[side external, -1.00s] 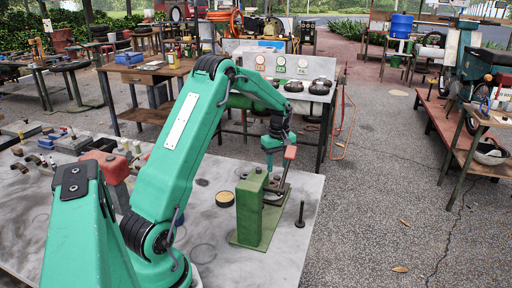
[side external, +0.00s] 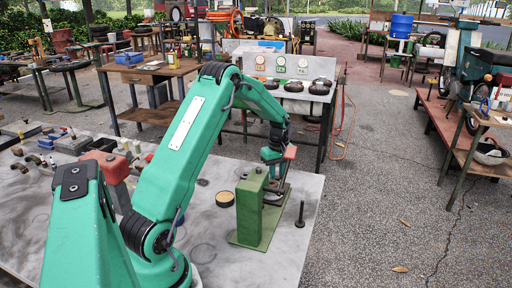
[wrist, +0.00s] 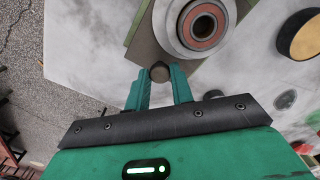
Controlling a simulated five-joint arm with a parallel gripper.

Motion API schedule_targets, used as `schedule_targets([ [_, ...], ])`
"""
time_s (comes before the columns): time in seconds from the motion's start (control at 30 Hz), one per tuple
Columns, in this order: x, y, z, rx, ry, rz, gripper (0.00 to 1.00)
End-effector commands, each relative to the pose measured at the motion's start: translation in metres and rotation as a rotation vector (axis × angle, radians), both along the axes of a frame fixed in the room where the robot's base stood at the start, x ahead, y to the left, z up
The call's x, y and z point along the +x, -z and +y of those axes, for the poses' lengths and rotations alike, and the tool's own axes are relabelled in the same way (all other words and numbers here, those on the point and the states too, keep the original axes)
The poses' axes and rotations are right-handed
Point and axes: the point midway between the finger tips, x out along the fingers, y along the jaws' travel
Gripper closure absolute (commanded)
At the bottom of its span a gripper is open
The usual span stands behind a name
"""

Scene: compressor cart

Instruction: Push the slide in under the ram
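The green press (side external: 250,205) stands on a green baseplate near the table's right edge. A red-topped part (side external: 290,153) shows above and behind its column; I cannot tell whether this is the ram. In the wrist view, the grey slide plate (wrist: 146,46) carries a round pale housing with a red-ringed bearing (wrist: 203,26). A round dark knob (wrist: 160,72) sits at the slide's near end. My gripper (wrist: 161,75) has its green fingertips on either side of this knob; I cannot tell whether they grip it. In the side view, my gripper is behind the press and mostly hidden.
A round tan-topped tin (side external: 225,198) stands left of the press and also shows in the wrist view (wrist: 302,36). A dark upright bolt (side external: 300,214) stands right of the press. The grey tabletop (side external: 200,240) is clear in front.

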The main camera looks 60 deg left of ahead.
Motion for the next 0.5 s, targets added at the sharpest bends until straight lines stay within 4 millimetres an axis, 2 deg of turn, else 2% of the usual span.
schedule_targets([
  [0.27, -0.003, -0.001, -0.003, 0.0, 0.0, -0.001, 1.0],
  [0.5, -0.018, -0.002, -0.018, 0.0, 0.0, -0.001, 1.0],
])
